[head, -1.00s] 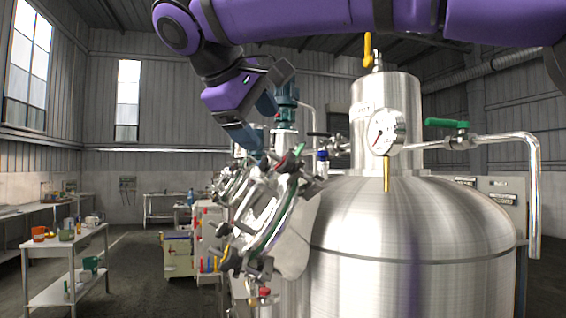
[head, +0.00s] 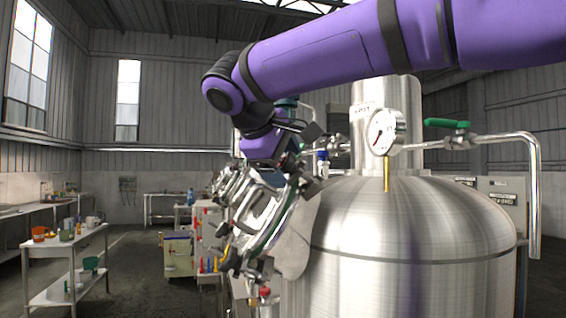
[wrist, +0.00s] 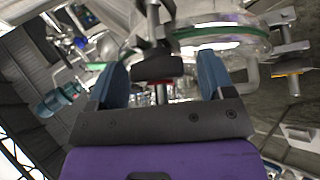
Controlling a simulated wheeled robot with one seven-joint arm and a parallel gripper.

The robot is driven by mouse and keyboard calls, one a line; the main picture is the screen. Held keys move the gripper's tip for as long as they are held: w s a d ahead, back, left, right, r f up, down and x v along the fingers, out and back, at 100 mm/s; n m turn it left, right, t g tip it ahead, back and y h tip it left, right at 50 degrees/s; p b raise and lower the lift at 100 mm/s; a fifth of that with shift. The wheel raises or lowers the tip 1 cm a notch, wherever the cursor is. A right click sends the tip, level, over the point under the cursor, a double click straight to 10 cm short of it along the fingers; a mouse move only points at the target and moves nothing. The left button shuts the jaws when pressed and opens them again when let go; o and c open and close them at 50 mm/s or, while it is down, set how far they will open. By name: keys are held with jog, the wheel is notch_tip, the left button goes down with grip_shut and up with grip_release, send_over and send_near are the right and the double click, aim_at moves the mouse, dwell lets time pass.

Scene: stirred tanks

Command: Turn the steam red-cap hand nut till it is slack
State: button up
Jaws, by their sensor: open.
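The tilted round hatch (head: 262,222) on the tank's side has several dark hand nuts around its rim. My gripper (head: 288,168) is at the hatch's upper edge in the head view. In the wrist view my gripper (wrist: 161,68) is open, with its two blue fingers on either side of a dark hand nut (wrist: 158,66). Gaps show between the nut and both fingers. I cannot see a red cap on this nut from here. A small red part (head: 265,292) shows below the hatch in the head view. No steam label is readable at the nuts.
The steel tank (head: 410,245) fills the right side, with a gauge (head: 383,132) and a green-handled valve (head: 447,123) on top. A side table (head: 65,245) and a cart (head: 178,254) stand at left. The floor between them is free.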

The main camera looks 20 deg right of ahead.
jog(key=c, duration=0.9)
jog(key=shift+n, duration=0.3)
jog(key=n+g+y, duration=0.1)
jog(key=n+g, duration=0.1)
jog(key=shift+n+y, duration=0.3)
jog(key=shift+n, duration=0.1)
jog(key=shift+n+g+y, duration=0.3)
jog(key=shift+n+g, duration=0.4)
jog(key=shift+n, duration=0.5)
jog(key=o, duration=0.9)
